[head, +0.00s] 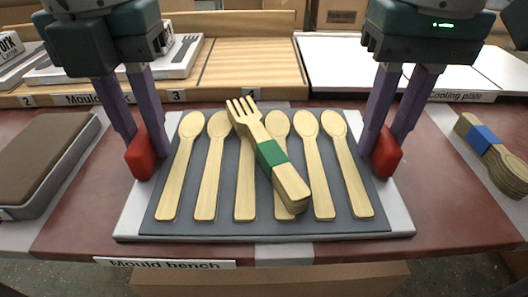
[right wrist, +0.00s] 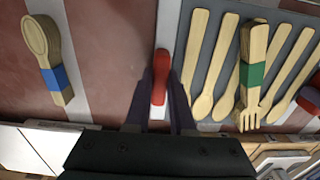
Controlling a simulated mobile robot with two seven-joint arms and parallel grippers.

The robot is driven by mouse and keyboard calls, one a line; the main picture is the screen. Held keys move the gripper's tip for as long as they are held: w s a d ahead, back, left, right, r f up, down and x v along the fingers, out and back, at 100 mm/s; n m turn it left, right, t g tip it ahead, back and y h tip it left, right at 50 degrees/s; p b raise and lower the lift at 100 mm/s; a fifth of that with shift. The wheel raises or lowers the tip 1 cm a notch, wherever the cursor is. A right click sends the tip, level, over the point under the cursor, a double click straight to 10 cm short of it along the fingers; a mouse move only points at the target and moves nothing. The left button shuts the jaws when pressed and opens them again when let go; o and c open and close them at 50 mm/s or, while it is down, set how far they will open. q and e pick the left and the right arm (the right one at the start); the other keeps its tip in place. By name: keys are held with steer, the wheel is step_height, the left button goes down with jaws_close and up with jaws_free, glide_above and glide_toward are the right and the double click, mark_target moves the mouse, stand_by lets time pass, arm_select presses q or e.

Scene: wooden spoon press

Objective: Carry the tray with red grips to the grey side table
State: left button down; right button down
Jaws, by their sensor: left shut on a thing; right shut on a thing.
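The tray (head: 128,222) is pale grey with a dark mat (head: 265,226), and it sits on the red mould bench. Several wooden spoons (head: 168,190) lie side by side on it, with a green-banded bundle of forks (head: 285,180) lying slantwise across them. My left gripper (head: 141,160) is shut on the tray's left red grip (head: 140,158). My right gripper (head: 386,155) is shut on the right red grip (head: 387,152), which also shows between the fingers in the right wrist view (right wrist: 161,78). The grey side table cannot be made out.
A blue-banded bundle of spoons (head: 490,150) lies on the bench to the right. A brown-topped block (head: 45,155) in a grey holder is at the left. Behind stand a wooden rack (head: 250,70) and a white cooling plate (head: 330,65).

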arm_select(q)
steer(key=shift+r, duration=0.15)
arm_select(e)
steer(key=shift+r, duration=0.15)
